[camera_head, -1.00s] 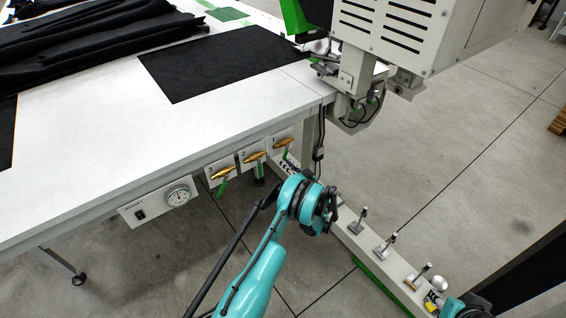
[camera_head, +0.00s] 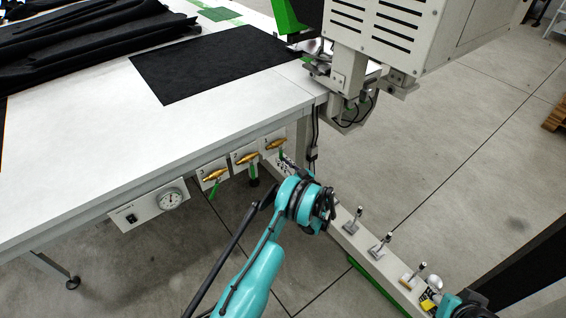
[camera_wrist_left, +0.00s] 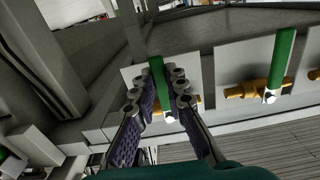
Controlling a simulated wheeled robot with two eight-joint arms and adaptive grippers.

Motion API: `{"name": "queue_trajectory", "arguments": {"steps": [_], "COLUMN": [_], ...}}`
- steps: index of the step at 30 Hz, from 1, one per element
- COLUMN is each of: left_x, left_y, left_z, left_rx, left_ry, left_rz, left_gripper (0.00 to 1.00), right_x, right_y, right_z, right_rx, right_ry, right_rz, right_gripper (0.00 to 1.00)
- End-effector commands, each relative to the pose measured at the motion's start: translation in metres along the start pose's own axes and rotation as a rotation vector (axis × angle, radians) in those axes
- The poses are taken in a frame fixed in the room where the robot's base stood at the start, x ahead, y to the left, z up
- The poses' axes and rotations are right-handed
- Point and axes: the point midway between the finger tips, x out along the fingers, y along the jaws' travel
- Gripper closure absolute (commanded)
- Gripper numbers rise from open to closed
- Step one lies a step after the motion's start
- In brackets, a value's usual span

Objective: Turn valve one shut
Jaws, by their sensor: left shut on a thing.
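Valve one (camera_head: 275,145) is the rightmost of three brass valves on white plates under the table edge in the head view. Its green handle (camera_wrist_left: 156,74) shows in the left wrist view, across the brass body. My left gripper (camera_wrist_left: 167,84) is shut on this handle, with a finger on each side. The fingers partly hide the brass body and the plate. In the head view my teal left arm reaches up to the valve, and the gripper is mostly hidden behind its wrist.
Valve two (camera_head: 245,158) and valve three (camera_head: 214,175) sit close beside it, with green handles. A gauge panel (camera_head: 150,206) is farther left. The white table (camera_head: 95,130) overhangs the valves. A low rail with levers (camera_head: 380,245) runs to the lower right.

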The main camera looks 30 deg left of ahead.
Motion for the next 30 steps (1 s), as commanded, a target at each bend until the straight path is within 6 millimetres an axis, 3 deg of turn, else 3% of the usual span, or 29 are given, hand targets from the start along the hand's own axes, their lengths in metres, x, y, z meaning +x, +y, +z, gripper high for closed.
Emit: {"name": "queue_trajectory", "arguments": {"steps": [5, 6, 8, 20, 30], "left_x": [-0.001, -0.001, -0.001, -0.007, -0.075], "left_y": [0.0, 0.0, 0.0, 0.0, 0.001], "left_z": [0.001, 0.001, 0.001, 0.0, 0.0], "left_rx": [0.0, 0.0, 0.0, 0.002, 0.001], "left_ry": [-0.002, -0.002, -0.001, 0.0, -0.001], "left_rz": [0.001, 0.001, 0.001, 0.001, 0.004], "left_gripper": [1.0, 0.82, 0.66, 0.66, 0.66], "right_x": [0.0, 0.0, 0.0, 0.0, 0.0], "right_y": [0.0, 0.0, 0.0, 0.0, 0.0], "right_z": [0.0, 0.0, 0.0, 0.0, 0.0], "right_rx": [0.0, 0.0, 0.0, 0.0, 0.0], "right_ry": [0.0, 0.0, 0.0, 0.0, 0.0], "right_rz": [0.0, 0.0, 0.0, 0.0, 0.0], "right_gripper": [0.6, 0.6, 0.6, 0.6, 0.6]}}
